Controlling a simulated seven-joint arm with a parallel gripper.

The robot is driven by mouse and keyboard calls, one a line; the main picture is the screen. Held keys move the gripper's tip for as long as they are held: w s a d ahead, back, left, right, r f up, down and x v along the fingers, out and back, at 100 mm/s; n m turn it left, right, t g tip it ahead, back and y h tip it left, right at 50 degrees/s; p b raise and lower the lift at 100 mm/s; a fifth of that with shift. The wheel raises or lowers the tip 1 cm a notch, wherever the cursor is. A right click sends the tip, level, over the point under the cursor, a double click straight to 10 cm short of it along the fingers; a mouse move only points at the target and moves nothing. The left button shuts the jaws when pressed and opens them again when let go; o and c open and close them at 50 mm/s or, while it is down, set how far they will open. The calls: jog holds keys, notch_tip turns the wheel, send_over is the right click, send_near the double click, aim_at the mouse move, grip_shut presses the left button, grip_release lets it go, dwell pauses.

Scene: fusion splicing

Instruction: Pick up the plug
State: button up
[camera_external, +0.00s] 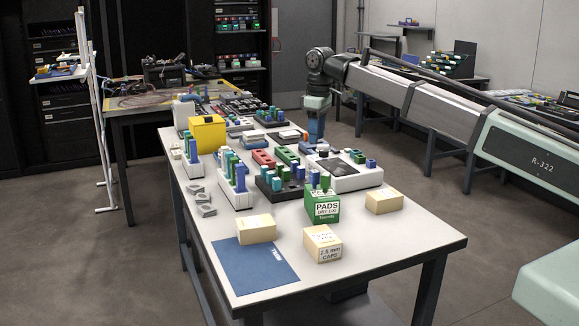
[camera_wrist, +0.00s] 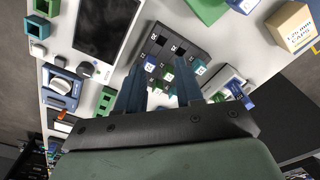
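My gripper (camera_wrist: 159,84) is open, its two dark blue fingers apart, pointing over a dark block (camera_wrist: 186,50). The block carries several small plugs with pale tops, among them a green one (camera_wrist: 168,76) and a teal one (camera_wrist: 200,68). Nothing shows gripped between the fingers, though they hide part of the block. I cannot tell which plug is the named one. In the external view my gripper (camera_external: 316,128) is over the far right part of the white table, behind the white device (camera_external: 345,180); its fingertips are hard to make out.
Nearby on the table (camera_external: 350,248) stand a yellow box (camera_external: 207,133), a green PADS box (camera_external: 322,206), cream boxes (camera_external: 257,229) and several racks of coloured plugs. A blue mat (camera_external: 254,265) lies at the front left. The front right corner is bare.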

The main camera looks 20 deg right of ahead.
aim_at(301, 167)
jog(key=w+a+n, duration=0.2)
jog(key=w+n, duration=0.4)
jog(key=n, duration=0.3)
jog(key=shift+n, duration=0.3)
notch_tip(301, 167, down, 8)
jog(key=shift+w+a+f, duration=0.15)
jog(key=shift+f, duration=0.1)
jog(key=shift+w+d+f, duration=0.1)
jog(key=shift+d+f, duration=0.1)
jog(key=shift+f, duration=1.1)
jog(key=shift+w+d+f, duration=0.1)
jog(key=shift+d+f, duration=0.05)
jog(key=shift+f, duration=1.15)
jog(key=shift+c, duration=0.5)
grip_shut()
